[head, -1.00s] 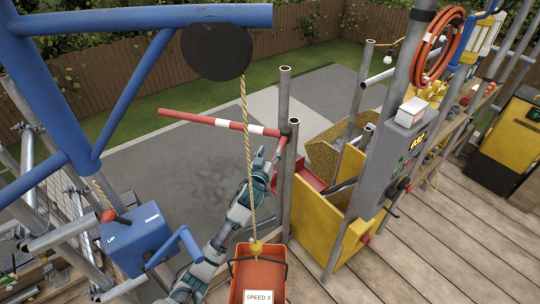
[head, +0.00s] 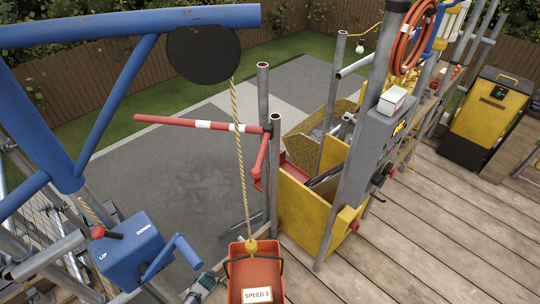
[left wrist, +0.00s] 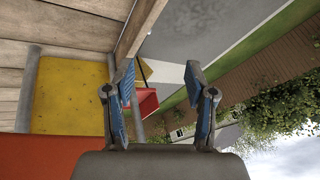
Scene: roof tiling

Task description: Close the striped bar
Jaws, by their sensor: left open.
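The striped bar (head: 185,122), red with white bands, reaches left from a grey upright post (head: 264,100) in the head view, roughly level, over the grey paving. A short red arm (head: 261,158) slants down from the same post. My left gripper (left wrist: 165,92) shows in the left wrist view with its two blue-padded fingers apart and nothing between them. My right gripper is not in view.
The orange bucket (head: 253,285) marked SPEED 3 hangs on a rope below the blue hoist frame (head: 115,100). A blue control box (head: 130,245) with a crank stands at left. The yellow chute panel (head: 305,215) is right of the post. Wooden decking (head: 430,235) at right is clear.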

